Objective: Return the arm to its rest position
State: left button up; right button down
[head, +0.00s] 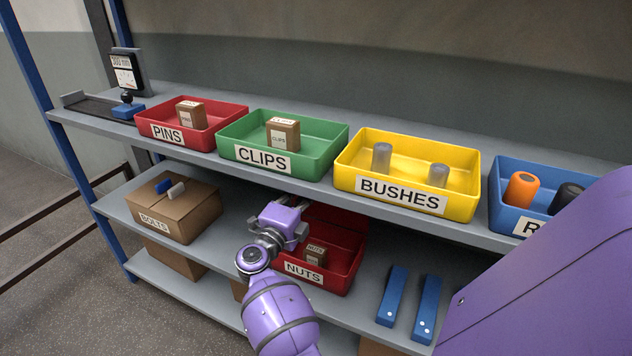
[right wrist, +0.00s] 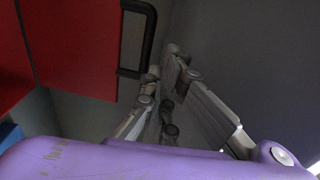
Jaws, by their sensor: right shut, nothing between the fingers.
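My left arm rises from the bottom middle of the head view. Its purple and grey gripper (head: 280,224) is at the left rear side of the red NUTS bin (head: 322,284) on the lower shelf. I see it from behind, so its finger opening is hidden. A large purple link of mine fills the lower right corner. My right gripper is outside the head view. It shows in the right wrist view (right wrist: 163,95), with its fingers together and nothing between them. Purple casing covers the bottom of that view.
The upper shelf holds the PINS (head: 203,137), CLIPS (head: 230,130), BUSHES (head: 345,165) and blue (head: 497,205) bins. Below are the BOLTS carton (head: 192,215) and two blue bars (head: 391,296). A red surface (right wrist: 75,50) and black handle (right wrist: 149,40) lie beside my right gripper.

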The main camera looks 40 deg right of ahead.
jog(key=v, duration=0.5)
jog(key=shift+s+a, duration=0.1)
jog(key=shift+a, duration=0.2)
